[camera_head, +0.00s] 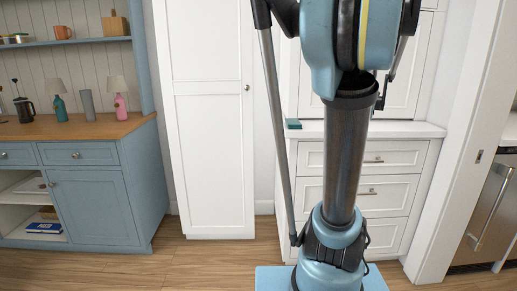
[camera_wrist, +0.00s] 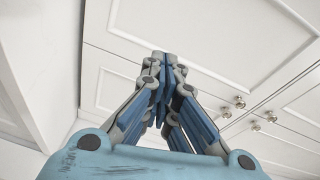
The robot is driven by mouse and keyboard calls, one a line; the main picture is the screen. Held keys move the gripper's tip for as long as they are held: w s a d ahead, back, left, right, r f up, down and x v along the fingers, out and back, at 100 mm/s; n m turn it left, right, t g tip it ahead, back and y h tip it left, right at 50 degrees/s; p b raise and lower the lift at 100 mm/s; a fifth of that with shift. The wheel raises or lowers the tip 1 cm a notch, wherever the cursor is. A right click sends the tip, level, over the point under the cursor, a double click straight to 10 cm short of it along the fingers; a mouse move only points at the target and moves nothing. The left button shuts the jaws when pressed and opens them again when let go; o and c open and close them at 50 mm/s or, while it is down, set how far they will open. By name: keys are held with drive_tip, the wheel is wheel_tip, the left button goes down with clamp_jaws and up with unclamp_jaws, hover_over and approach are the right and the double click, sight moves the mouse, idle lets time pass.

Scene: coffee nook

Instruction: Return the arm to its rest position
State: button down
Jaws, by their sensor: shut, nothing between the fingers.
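My gripper (camera_wrist: 163,62) is in the wrist view with its fingers drawn together and nothing between them. White cabinet doors with small round knobs lie beyond the fingertips. In the head view my arm rises in front of the camera, with a blue joint at the top and a dark grey link below it. The gripper itself does not show in the head view.
A blue cabinet with a wooden counter (camera_head: 70,127) stands at the left, holding bottles and a French press (camera_head: 24,109). A tall white door (camera_head: 210,150) and white drawers (camera_head: 378,182) stand behind my arm. Wood floor (camera_head: 200,262) is clear at the left.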

drive_tip(key=s+a+f+n+g+y, duration=0.35)
drive_tip(key=s+a+f+n, duration=0.35)
drive_tip(key=a, duration=0.4)
drive_tip(key=s+a+f+n+g+y, duration=0.3)
drive_tip(key=s+a+f+n+y, duration=0.2)
drive_tip(key=a+f, duration=0.5)
drive_tip(key=s+d+f+n+g+h, duration=0.1)
drive_tip(key=s+f+n+g+h, duration=0.1)
drive_tip(key=s+f, duration=0.6)
drive_tip(key=s+d+f+n+g+h, duration=0.1)
drive_tip(key=s+f+n+g+h, duration=0.2)
drive_tip(key=s, duration=1.2)
wheel_tip(320, 180, down, 7)
drive_tip(key=n+g, duration=0.1)
drive_tip(key=g, duration=0.2)
drive_tip(key=shift+s+r, duration=0.2)
drive_tip(key=shift+s, duration=0.1)
drive_tip(key=shift+g, duration=0.25)
